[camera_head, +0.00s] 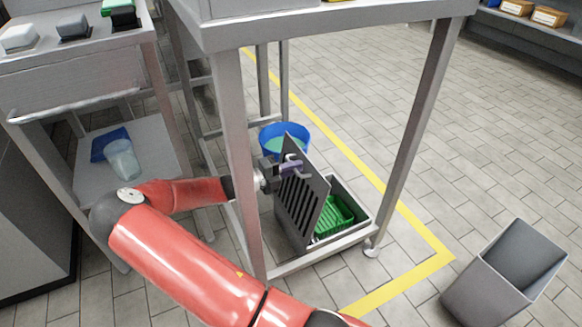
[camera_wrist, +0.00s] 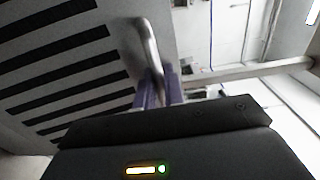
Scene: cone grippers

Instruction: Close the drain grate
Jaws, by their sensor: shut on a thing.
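The drain grate (camera_head: 300,203) is a dark slotted panel standing steeply tilted at the left side of a floor drain frame (camera_head: 351,208) under the steel table. A green basket (camera_head: 334,217) shows inside the drain, so the opening is uncovered. My gripper (camera_head: 288,167) is at the upper part of the grate. In the wrist view, its purple fingers (camera_wrist: 158,92) are shut on the grate's curved metal handle (camera_wrist: 146,45). The grate's dark slots (camera_wrist: 60,65) fill the left of that view. The grate hides part of the drain.
The table's legs (camera_head: 405,140) stand close around the drain, and my arm reaches past the near left leg. A blue bucket (camera_head: 285,136) is behind the grate. A grey bin (camera_head: 506,272) stands at the lower right.

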